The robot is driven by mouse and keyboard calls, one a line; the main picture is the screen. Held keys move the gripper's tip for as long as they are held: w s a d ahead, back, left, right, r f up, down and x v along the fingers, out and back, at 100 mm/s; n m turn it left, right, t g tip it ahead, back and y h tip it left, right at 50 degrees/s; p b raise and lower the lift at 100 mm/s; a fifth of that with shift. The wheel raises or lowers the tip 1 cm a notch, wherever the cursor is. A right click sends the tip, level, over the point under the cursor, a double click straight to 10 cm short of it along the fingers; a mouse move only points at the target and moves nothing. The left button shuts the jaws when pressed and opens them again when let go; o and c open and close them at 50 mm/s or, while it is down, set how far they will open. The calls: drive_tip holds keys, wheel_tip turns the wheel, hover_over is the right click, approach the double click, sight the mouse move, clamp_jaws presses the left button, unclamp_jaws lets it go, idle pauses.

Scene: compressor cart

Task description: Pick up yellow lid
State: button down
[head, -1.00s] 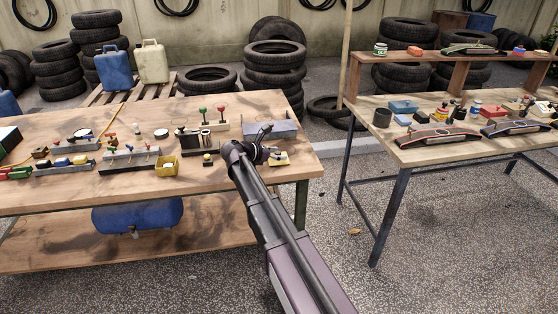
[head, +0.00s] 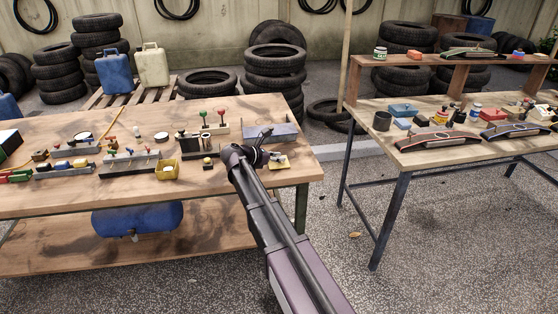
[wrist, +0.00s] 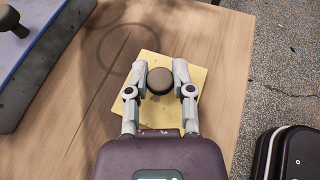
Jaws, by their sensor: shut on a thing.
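The yellow lid (wrist: 161,113) is a flat square plate with a dark round knob (wrist: 160,81) in its middle. In the wrist view my gripper (wrist: 160,68) is shut on the lid, one finger on each side of the knob. In the head view the lid (head: 281,163) shows at the right end of the left workbench, and my gripper (head: 268,154) hides part of it. Whether the lid touches the bench top is hard to tell.
A long box with a blue top (head: 268,132) lies just behind my gripper on the workbench (head: 225,184). The bench's right edge is close.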

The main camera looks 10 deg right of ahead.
drive_tip(key=shift+r, duration=0.15)
wheel_tip(320, 180, up, 4)
drive_tip(key=p, duration=0.4)
drive_tip(key=shift+f, duration=0.25)
drive_tip(key=s+a, duration=0.3)
drive_tip(key=s, duration=0.4)
drive_tip(key=s+a+r+p, duration=0.1)
drive_tip(key=s+a, duration=0.3)
drive_tip(key=s, duration=0.3)
drive_tip(key=shift+s, duration=0.15)
